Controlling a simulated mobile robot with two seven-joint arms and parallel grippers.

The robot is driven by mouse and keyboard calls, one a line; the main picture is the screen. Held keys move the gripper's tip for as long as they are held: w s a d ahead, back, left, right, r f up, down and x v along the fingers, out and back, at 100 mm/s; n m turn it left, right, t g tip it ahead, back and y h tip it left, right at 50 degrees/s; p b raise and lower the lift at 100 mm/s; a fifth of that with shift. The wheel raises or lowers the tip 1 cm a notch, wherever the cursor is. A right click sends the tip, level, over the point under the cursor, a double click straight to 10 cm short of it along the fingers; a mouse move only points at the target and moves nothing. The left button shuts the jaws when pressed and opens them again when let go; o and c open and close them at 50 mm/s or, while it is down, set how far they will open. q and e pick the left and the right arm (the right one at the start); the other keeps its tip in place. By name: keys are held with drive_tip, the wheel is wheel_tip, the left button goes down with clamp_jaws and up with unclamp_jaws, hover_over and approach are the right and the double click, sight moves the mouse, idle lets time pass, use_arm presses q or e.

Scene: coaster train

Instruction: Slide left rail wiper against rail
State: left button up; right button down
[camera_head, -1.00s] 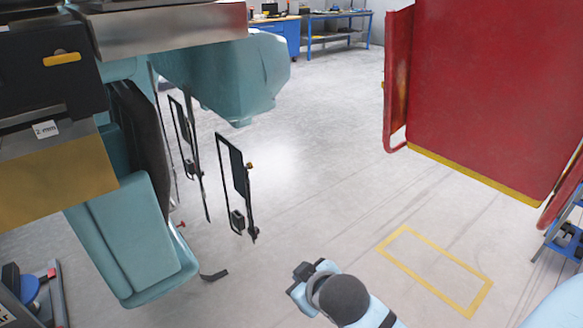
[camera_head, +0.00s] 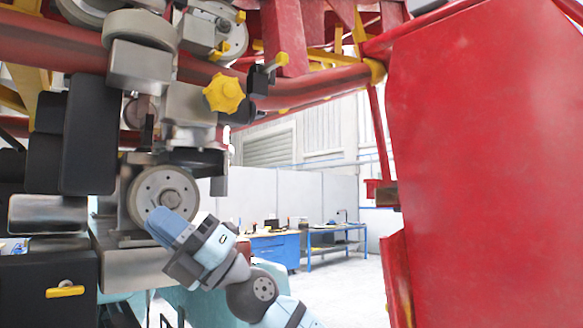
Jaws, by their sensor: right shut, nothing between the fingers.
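A red tubular rail (camera_head: 310,88) crosses the upper part of the head view. A dark block with a yellow handle (camera_head: 275,63) sits against its near side; it may be the left rail wiper, but I cannot tell for sure. A yellow star knob (camera_head: 223,93) is just left of it, in front of the rail. My right gripper (camera_head: 163,226) is shut and empty. It is well below the knob and overlaps the lower edge of a grey wheel (camera_head: 150,188) in the picture; I cannot tell whether they touch. My left gripper is out of view.
A large red panel (camera_head: 490,170) fills the right side. Black plates (camera_head: 92,135) and metal wheel parts crowd the left. A blue workbench (camera_head: 275,248) stands far behind. Open space lies between the wheel assembly and the red panel.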

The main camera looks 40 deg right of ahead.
wheel_tip(320, 180, up, 10)
drive_tip(key=f+n+g+h, duration=0.1)
drive_tip(key=n+g+h, duration=0.1)
drive_tip(key=n+h, duration=0.3)
drive_tip(key=m+t+h, duration=0.7)
drive_tip(key=t+h, duration=0.4)
drive_tip(key=h, duration=0.7)
approach(285, 57)
drive_tip(key=w+p, duration=0.1)
drive_tip(key=w, duration=0.2)
drive_tip(key=w+p, duration=0.2)
drive_tip(key=w, duration=0.1)
drive_tip(key=shift+w+a+r, duration=0.1)
drive_tip(key=shift+w+a, duration=0.05)
drive_tip(key=shift+w, duration=0.65)
